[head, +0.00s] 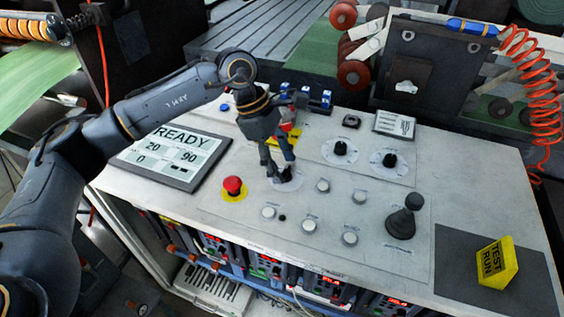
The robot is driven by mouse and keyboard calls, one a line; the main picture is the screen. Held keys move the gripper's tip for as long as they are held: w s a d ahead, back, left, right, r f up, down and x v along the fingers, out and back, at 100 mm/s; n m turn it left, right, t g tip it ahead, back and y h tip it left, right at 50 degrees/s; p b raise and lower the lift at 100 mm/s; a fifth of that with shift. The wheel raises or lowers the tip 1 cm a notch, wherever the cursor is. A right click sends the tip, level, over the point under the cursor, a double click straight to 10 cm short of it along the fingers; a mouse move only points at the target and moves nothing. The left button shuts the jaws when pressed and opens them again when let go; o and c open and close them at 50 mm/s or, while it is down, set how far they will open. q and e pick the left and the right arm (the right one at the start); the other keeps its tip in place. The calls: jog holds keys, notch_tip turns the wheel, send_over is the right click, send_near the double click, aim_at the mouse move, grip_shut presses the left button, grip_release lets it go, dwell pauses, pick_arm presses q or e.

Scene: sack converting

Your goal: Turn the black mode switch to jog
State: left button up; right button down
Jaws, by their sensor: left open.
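A black rotary switch (284,179) on a pale round dial plate sits on the grey control panel, right of the red emergency button. It appears to be the mode switch; its labels are too small or covered to read, so its setting cannot be told. My left gripper (278,168) points down right over this switch, fingers apart and open. The fingers partly hide the knob, and I cannot tell whether they touch it. Two other black knobs, one on the left (340,149) and one on the right (389,160), sit on dial plates farther back. My right gripper is not in view.
A red mushroom button (233,185) on yellow stands close left of my gripper. Several white push buttons (310,225) lie in front, and a black joystick (404,219) stands to the right. A display (172,155) reads READY. A yellow TEST RUN block (496,263) sits at the right.

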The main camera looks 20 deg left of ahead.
pick_arm(q)
jog(key=v, duration=1.1)
jog(key=shift+r, duration=0.25)
